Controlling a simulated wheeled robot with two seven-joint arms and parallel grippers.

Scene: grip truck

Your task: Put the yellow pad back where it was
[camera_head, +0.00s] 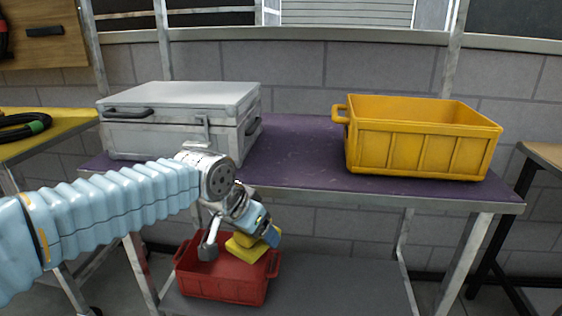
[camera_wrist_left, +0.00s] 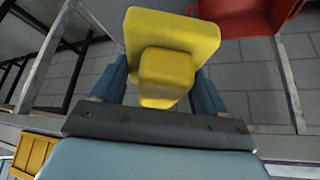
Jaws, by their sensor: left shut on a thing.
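The yellow pad (camera_head: 243,249) is a thick slab with a smaller block on it. My left gripper (camera_head: 258,236) is shut on it. In the left wrist view the pad (camera_wrist_left: 172,36) sits between the two blue fingers (camera_wrist_left: 163,85), gripped by its raised block. In the head view the pad appears over the red crate (camera_head: 225,285) on the lower shelf. In the left wrist view the red crate (camera_wrist_left: 245,15) lies beyond the pad, to the upper right. I cannot tell whether pad and crate touch. My right gripper is not in view.
A grey case (camera_head: 180,105) stands on the purple tabletop (camera_head: 295,150) at left, and a yellow crate (camera_head: 425,150) at right. The tabletop between them is clear. The table's front edge is close to my left forearm. The lower shelf (camera_head: 335,285) is bare right of the red crate.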

